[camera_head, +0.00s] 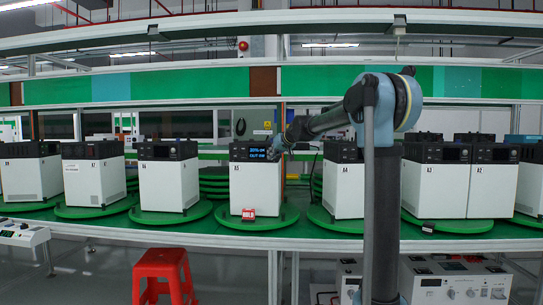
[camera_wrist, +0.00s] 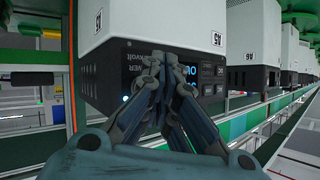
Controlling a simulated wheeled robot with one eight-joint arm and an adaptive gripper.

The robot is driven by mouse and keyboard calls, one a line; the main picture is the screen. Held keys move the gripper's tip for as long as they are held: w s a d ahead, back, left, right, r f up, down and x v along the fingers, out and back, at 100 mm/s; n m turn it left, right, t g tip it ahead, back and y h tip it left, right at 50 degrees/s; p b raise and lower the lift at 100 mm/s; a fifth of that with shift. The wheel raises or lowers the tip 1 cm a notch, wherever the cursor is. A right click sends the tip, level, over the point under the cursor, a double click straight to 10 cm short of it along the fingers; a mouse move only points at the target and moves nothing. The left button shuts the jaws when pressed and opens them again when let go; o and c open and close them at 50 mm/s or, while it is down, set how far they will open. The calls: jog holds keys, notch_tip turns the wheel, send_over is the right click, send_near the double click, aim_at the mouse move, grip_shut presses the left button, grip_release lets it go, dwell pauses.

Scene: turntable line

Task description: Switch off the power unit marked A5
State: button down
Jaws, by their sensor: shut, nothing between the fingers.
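The power unit marked A5 (camera_head: 255,188) is a white box with a black top panel, standing on a round green turntable. Its blue display (camera_head: 257,154) is lit in the head view. In the wrist view the unit (camera_wrist: 119,26) appears upside down, with its A5 label, part of the lit blue display and a small bright light (camera_wrist: 125,98) on the black panel. My gripper (camera_wrist: 166,66) is shut and empty, its fingertips in front of this panel and hiding part of it. I cannot tell whether they touch it. In the head view my gripper (camera_head: 277,147) is at the panel's right side.
A small red sign (camera_head: 248,214) stands in front of A5 on its turntable (camera_head: 275,221). Similar white units stand on both sides, including A6 (camera_head: 168,185) to the left and A4 (camera_head: 343,190) to the right. A red stool (camera_head: 161,262) stands below the line's front edge.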

jog(key=shift+w+r, duration=0.1)
jog(key=shift+w, duration=0.55)
dwell(0.7)
jog(key=shift+s, duration=0.8)
jog(key=s, duration=0.5)
jog(key=shift+a, duration=0.1)
dwell(0.5)
dwell(0.4)
